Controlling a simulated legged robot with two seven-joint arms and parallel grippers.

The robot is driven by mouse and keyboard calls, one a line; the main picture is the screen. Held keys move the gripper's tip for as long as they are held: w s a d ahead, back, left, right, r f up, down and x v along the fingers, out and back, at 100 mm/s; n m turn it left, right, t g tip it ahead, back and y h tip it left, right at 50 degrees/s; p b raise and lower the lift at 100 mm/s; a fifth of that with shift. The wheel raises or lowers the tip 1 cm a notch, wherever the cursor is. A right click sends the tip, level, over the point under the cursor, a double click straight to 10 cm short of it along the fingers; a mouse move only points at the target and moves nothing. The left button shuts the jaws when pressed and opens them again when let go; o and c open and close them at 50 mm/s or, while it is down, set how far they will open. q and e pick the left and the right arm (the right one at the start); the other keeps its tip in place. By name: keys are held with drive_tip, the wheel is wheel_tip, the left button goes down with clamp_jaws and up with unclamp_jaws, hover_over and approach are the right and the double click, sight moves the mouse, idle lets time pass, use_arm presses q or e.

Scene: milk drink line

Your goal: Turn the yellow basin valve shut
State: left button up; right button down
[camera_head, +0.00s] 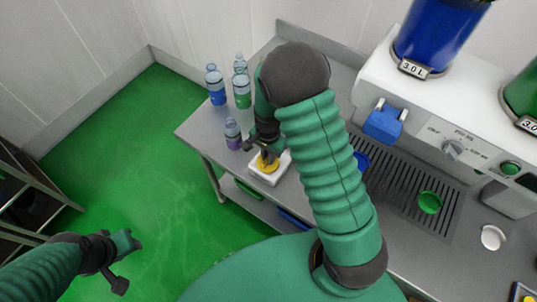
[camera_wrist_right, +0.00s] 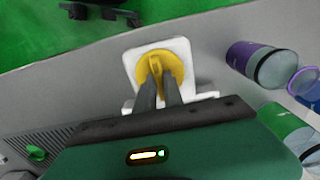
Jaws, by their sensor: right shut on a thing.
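The yellow basin valve (camera_head: 268,162) is a round knob with a raised grip bar on a white square base (camera_head: 267,179), near the left end of the metal counter. My right gripper (camera_head: 264,153) reaches down to it and is shut on it. In the right wrist view the two dark fingertips (camera_wrist_right: 159,84) pinch the bar of the yellow valve (camera_wrist_right: 158,68), with the white base (camera_wrist_right: 183,50) around it. My left gripper (camera_head: 122,264) hangs over the green floor, away from the counter; its finger opening is unclear.
Several bottles stand on the counter behind the valve, with a purple one (camera_head: 233,134) closest. My right arm hides part of the counter.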

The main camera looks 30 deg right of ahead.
drive_tip(key=shift+s+a+f, duration=0.15)
drive_tip(key=c, duration=1.5)
unclamp_jaws()
drive_tip(key=shift+o, duration=0.2)
drive_tip(key=shift+w+r, duration=0.2)
drive_tip(key=shift+r, duration=0.2)
wheel_tip(320, 180, up, 16)
drive_tip(key=shift+b, duration=0.4)
